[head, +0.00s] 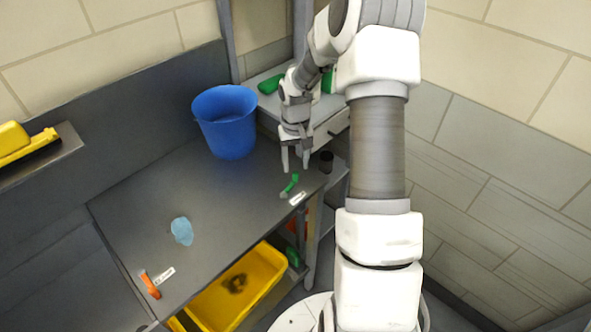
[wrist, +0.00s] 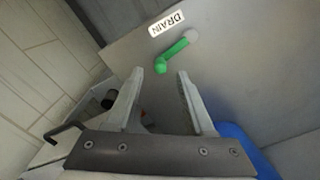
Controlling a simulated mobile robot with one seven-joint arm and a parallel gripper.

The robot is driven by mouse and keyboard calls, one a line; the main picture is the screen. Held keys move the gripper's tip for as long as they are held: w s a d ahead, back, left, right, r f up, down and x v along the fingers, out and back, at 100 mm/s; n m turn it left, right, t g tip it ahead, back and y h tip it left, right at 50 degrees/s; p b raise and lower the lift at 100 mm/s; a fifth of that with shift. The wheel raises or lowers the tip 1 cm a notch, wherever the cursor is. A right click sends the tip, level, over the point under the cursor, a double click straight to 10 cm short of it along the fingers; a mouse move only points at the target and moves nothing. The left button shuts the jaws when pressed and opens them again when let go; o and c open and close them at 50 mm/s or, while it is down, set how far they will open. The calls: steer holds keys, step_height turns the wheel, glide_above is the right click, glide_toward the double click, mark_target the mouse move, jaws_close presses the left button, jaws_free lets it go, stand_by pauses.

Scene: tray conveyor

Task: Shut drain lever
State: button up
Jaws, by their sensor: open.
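The green drain lever (head: 290,184) is on the grey worktop near its right edge, next to a white label. In the wrist view the green lever (wrist: 174,54) lies just beyond my fingertips, beside the label (wrist: 167,23) reading DRAIN. One end of it meets a grey round piece. My gripper (head: 295,170) points down above the worktop, just behind the lever in the head view. In the wrist view my gripper (wrist: 172,72) is open, with nothing between its fingers; the lever's near end shows close to the gap between the tips.
A blue bucket (head: 228,122) stands behind on the worktop. An orange lever (head: 149,284) with its own label sits at the front left, near a light-blue cloth-like item (head: 181,231). A yellow bin (head: 236,290) is below. A dark cylinder (head: 326,161) stands right of my gripper.

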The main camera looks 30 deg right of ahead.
mark_target(290, 185)
steer(key=shift+f, duration=1.7)
jaws_close()
